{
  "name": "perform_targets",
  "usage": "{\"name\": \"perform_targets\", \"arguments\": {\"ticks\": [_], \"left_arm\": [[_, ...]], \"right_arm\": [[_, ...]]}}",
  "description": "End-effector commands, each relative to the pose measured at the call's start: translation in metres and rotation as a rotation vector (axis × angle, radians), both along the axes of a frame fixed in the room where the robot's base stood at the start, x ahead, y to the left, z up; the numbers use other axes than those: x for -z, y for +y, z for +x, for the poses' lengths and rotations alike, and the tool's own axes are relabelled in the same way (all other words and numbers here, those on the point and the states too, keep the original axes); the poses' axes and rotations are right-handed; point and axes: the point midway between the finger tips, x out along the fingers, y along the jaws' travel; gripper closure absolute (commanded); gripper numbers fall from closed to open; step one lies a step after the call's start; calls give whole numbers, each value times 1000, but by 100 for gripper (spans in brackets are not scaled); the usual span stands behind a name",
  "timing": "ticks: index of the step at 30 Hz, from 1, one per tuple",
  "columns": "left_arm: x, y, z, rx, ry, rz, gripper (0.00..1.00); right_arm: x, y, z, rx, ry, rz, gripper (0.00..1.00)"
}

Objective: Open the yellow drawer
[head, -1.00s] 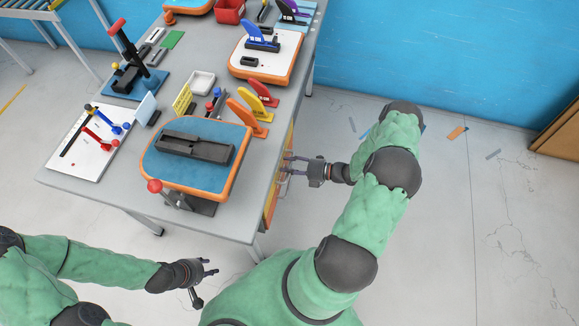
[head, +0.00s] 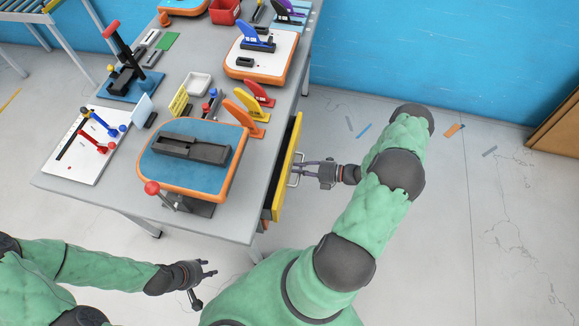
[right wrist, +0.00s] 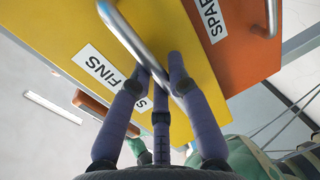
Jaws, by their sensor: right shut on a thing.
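The yellow drawer (head: 287,170) sticks out a little from the right side of the grey table in the head view. In the right wrist view its yellow front (right wrist: 85,25) carries a white label reading "FINS" and a metal bar handle (right wrist: 130,40). My right gripper (head: 303,168) is at the drawer's front. In the right wrist view its fingers (right wrist: 160,85) are shut around the handle. My left gripper (head: 207,270) is empty in front of the table, low in the head view, its fingers apart.
An orange drawer front (right wrist: 235,45) with its own handle and a partly visible label sits beside the yellow one. The grey table (head: 110,185) holds a blue-topped orange board (head: 170,177), colored fins and tools.

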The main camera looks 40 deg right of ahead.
Motion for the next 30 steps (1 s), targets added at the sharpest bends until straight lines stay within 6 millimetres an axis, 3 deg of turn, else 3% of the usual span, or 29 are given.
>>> {"name": "perform_targets", "arguments": {"ticks": [15,21,30], "left_arm": [[11,0,0,0,0,0,60],[15,0,0,0,0,0,60],[18,0,0,0,0,0,60]], "right_arm": [[3,-84,-105,4,3,-2,100],[3,-104,-131,3,3,-2,100],[1,-117,-148,0,3,0,100]]}}
